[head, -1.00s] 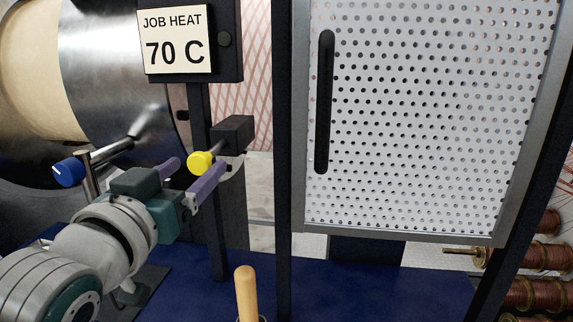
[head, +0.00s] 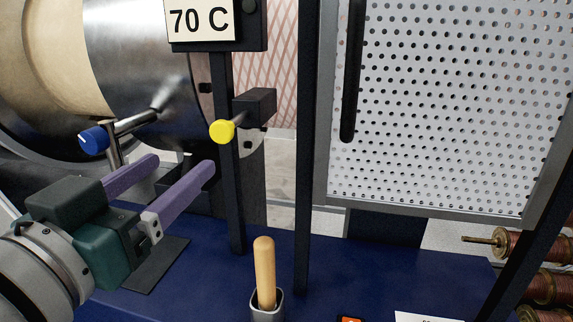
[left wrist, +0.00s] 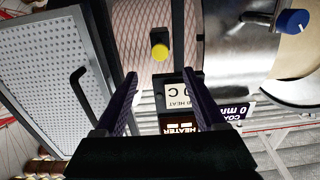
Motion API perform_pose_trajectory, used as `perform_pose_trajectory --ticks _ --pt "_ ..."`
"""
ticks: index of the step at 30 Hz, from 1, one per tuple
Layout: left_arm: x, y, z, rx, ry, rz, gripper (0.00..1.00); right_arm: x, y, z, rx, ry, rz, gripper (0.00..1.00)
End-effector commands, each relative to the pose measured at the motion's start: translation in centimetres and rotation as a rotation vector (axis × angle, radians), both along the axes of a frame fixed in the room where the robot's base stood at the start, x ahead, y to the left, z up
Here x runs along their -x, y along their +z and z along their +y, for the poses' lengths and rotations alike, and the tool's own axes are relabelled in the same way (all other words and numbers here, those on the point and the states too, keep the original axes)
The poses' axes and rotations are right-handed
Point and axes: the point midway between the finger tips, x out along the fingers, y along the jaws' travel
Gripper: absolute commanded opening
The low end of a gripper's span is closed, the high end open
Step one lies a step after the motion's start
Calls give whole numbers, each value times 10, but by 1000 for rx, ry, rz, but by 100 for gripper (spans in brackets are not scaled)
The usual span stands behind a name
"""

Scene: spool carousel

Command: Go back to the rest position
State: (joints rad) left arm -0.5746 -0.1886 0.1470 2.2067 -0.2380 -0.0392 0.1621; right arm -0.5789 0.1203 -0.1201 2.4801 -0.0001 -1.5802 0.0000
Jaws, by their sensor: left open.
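My left gripper (head: 182,180) has purple fingers and a teal body, and comes in from the lower left in the head view. Its fingers are apart with nothing between them. In the left wrist view the two purple fingers (left wrist: 160,88) also stand wide apart, with the sign post seen beyond them. The gripper is in front of the metal drum (head: 150,60), left of the yellow knob (head: 222,131), and below the blue knob (head: 93,140). It appears clear of both knobs. My right gripper is not in view.
A sign (head: 200,20) reading 70 C stands on a dark post. A perforated door (head: 440,110) with a black handle (head: 352,75) is on the right. A wooden handle (head: 264,270) stands upright in a holder on the blue surface (head: 390,275). Copper spools (head: 550,285) are at the lower right.

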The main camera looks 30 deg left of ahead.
Motion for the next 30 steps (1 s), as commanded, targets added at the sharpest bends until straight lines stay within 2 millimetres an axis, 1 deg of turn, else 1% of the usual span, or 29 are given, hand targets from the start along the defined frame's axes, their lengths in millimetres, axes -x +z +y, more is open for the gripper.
perform_pose_trajectory --ticks 14,17,20,23,24,26,27,29,30 --pt "0 0 0 0 0 1 72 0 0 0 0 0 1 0" --pt "-1 -5 -2 7 -6 37 72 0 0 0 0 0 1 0" --pt "0 -23 -7 27 -25 156 72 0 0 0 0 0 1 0" --pt "7 -53 -20 53 -67 354 72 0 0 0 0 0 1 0" --pt "14 -66 -26 62 -88 450 72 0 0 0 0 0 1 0" --pt "28 -85 -37 68 -125 590 72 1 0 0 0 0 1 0" --pt "39 -95 -43 69 -150 680 72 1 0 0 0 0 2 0" --pt "58 -109 -52 64 -187 807 72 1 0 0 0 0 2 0" --pt "71 -117 -57 61 -212 888 72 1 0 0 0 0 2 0"
